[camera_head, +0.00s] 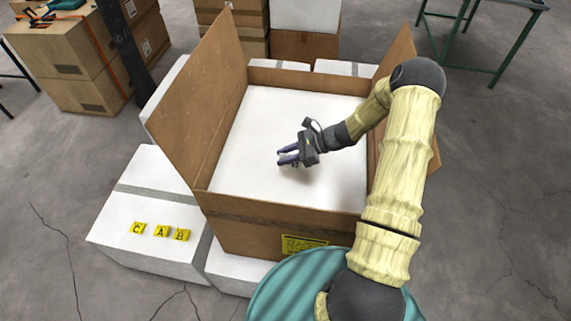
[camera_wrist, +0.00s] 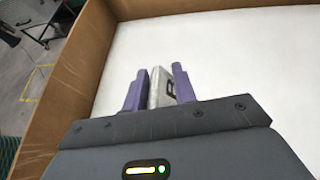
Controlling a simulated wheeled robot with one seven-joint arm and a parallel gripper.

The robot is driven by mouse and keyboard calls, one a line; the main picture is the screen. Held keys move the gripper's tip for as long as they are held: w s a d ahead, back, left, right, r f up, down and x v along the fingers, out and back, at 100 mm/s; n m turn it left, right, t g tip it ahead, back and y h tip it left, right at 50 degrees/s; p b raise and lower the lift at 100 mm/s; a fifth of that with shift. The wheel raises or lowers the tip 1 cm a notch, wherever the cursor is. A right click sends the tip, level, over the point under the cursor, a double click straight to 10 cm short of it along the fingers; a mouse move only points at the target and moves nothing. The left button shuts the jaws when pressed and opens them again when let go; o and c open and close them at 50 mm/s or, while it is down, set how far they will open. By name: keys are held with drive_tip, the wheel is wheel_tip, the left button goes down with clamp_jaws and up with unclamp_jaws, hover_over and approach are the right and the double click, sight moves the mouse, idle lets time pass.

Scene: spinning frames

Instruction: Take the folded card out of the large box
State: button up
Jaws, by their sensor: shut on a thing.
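The large box (camera_head: 287,211) is an open brown cardboard box with raised flaps and a white inner floor. My gripper (camera_head: 284,155) is inside the box outline, over the white floor. In the wrist view, my gripper (camera_wrist: 158,88) has its two purple fingers closed on a small pale grey folded card (camera_wrist: 160,86) with a dark letter or mark on its face. The mark is partly covered by the right finger. In the head view the card is too small to make out. I cannot tell how far it is above the floor.
The brown left flap (camera_head: 196,95) stands tall beside the opening, and the right flap (camera_head: 398,55) is close to my arm. A white box (camera_head: 140,195) at left bears yellow tiles (camera_head: 161,231) lettered C, A, B. Stacked cartons (camera_head: 68,65) stand at back left.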

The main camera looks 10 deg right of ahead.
drive_tip(key=shift+r+b, duration=0.4)
drive_tip(key=shift+r, duration=2.05)
